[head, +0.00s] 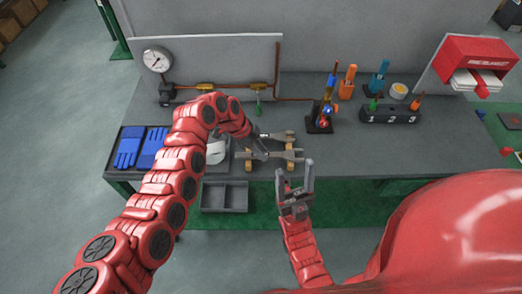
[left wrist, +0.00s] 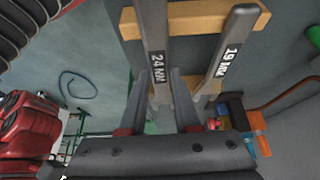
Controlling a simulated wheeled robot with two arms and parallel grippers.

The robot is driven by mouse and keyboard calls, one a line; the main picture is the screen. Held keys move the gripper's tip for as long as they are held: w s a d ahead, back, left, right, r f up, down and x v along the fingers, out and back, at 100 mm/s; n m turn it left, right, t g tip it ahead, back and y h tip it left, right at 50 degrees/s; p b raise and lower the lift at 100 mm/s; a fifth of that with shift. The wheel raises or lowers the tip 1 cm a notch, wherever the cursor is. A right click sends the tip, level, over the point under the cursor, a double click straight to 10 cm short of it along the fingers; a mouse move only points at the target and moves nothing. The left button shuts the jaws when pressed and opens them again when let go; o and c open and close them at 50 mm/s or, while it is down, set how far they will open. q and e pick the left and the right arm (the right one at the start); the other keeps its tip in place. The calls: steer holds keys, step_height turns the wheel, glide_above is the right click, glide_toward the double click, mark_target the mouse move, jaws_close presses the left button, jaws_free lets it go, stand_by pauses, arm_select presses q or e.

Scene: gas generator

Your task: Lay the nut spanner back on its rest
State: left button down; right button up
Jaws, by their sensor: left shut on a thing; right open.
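In the left wrist view a grey spanner marked 24 MM (left wrist: 155,35) runs between the fingers of my left gripper (left wrist: 160,80), which is shut on it. A second spanner, marked 19 MM (left wrist: 230,52), lies to its right across a wooden bar of the rest (left wrist: 196,19). The 24 MM spanner also passes over this bar; I cannot tell whether it touches. In the head view my left gripper (head: 252,135) is at the rest on the bench, partly hidden by its arm. My right gripper (head: 297,190) is open and empty in front of the bench edge.
Blue gloves (head: 127,148) lie on a dark mat at the left of the bench (head: 420,155). A gauge (head: 157,60) and copper pipe stand behind. A tool stand (head: 320,118) and a numbered block (head: 390,113) are to the right.

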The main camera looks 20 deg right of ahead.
arm_select(q)
steer(key=c, duration=0.5)
jaws_free()
steer(key=shift+c, duration=0.2)
steer(key=shift+r, duration=0.1)
steer(key=shift+w+a+r, duration=0.15)
steer(key=shift+r, duration=0.1)
steer(key=b+v, duration=0.3)
steer(key=v, duration=0.3)
steer(key=shift+w+a+r, duration=0.15)
steer(key=shift+a+r, duration=0.15)
steer(key=shift+a, duration=0.05)
steer(key=s+b+v, duration=0.1)
steer(key=v, duration=0.8)
steer(key=shift+w+r+b, duration=0.35)
steer(key=shift+w+r, duration=0.05)
steer(key=shift+w, duration=0.05)
